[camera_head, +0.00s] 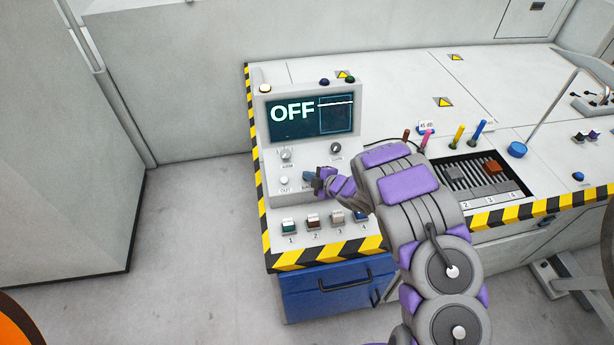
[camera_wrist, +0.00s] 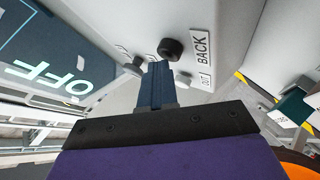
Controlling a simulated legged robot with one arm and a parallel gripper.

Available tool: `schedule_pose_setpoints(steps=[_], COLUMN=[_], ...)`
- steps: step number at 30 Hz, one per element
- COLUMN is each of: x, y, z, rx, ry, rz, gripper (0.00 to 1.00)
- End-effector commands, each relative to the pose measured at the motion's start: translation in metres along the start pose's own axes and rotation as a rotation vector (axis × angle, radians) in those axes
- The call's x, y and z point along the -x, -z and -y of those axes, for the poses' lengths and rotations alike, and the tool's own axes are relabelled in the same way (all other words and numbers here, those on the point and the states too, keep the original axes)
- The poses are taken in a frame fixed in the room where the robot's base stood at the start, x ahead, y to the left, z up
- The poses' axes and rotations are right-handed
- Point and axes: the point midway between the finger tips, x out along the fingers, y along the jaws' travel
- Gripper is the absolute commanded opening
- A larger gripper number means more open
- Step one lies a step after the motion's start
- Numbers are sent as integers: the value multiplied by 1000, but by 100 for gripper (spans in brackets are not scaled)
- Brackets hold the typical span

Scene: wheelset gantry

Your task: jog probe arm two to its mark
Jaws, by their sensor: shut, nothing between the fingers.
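The probe console's screen (camera_head: 311,116) reads OFF in large letters beside a small framed panel. Below it are a knob marked ARM (camera_head: 286,156), a second knob (camera_head: 336,148) and a pale round OUT button (camera_head: 284,180). My gripper (camera_head: 318,180) is shut and empty, over the lower right of this panel, covering part of the BACK label. In the wrist view, its closed fingers (camera_wrist: 157,80) point at the panel, close to a black round button (camera_wrist: 170,48) beside the BACK label (camera_wrist: 200,45). I cannot tell whether they touch the panel. No probe arm can be made out.
Several numbered rocker switches (camera_head: 312,222) line the console's front. Right of my arm is a slotted slider panel (camera_head: 470,178), with coloured upright handles behind it. A blue drawer (camera_head: 335,290) sits below the striped edge. Open floor (camera_head: 195,230) lies left.

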Motion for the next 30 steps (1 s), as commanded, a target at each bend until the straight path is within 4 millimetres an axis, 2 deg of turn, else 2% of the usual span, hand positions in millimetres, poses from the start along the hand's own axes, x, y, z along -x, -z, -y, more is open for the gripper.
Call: schedule_pose_setpoints(steps=[12, 30], x=[1, 12], y=[0, 10], z=[0, -9], rx=[0, 0], ry=[1, 0], rz=[0, 0], gripper=[0, 0])
